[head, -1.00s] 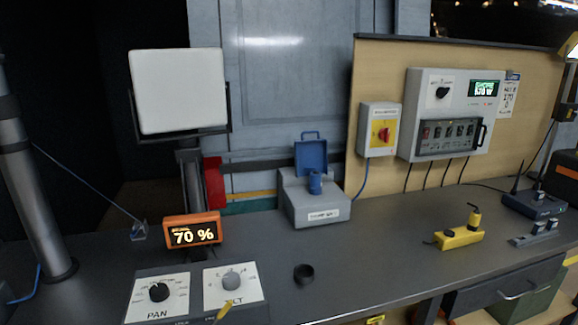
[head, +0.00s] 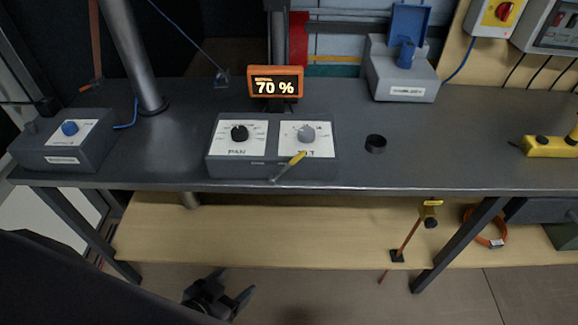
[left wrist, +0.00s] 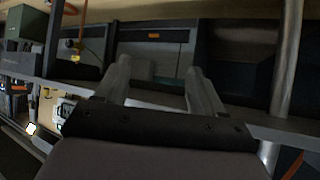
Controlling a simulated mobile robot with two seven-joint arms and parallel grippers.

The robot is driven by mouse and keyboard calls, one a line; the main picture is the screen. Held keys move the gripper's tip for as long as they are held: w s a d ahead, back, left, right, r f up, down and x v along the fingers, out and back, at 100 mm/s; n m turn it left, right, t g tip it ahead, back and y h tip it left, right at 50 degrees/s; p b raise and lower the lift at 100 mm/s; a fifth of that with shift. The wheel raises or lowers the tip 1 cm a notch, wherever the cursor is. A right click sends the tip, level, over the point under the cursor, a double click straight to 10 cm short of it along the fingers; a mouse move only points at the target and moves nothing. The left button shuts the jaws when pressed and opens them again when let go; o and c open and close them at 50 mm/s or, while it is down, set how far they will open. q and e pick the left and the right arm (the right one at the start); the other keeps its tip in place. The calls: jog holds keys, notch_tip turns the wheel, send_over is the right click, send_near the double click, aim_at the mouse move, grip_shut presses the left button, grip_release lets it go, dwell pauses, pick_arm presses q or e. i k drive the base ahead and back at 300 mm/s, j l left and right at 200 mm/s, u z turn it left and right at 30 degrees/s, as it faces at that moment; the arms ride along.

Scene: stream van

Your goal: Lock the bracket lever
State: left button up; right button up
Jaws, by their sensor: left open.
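A yellow-tipped lever (head: 290,164) slants across the front edge of the PAN and TILT control box (head: 270,170), just below the TILT knob. No label marks it as the bracket lever, and I cannot tell its lock state. A yellow clamp-like piece (head: 431,207) with an orange rod hangs under the bench front. My left gripper (head: 232,283) is low in front of the bench, below the control box and apart from both pieces. Its two fingers are spread and empty, also in the left wrist view (left wrist: 160,72). My right gripper is out of view.
The bench top (head: 340,120) carries an orange 70 % display (head: 275,82), a small black ring (head: 376,143), a grey box with a blue lid (head: 402,75) and a blue-knobbed box (head: 68,140). A wooden lower shelf (head: 300,235) and bench legs stand before my left gripper.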

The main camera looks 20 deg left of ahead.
aim_at(271, 179)
jog(key=l, duration=0.7)
jog(key=k+l+u, duration=0.1)
jog(key=l, duration=0.55)
jog(key=k+l, duration=0.1)
jog(key=l, duration=0.6)
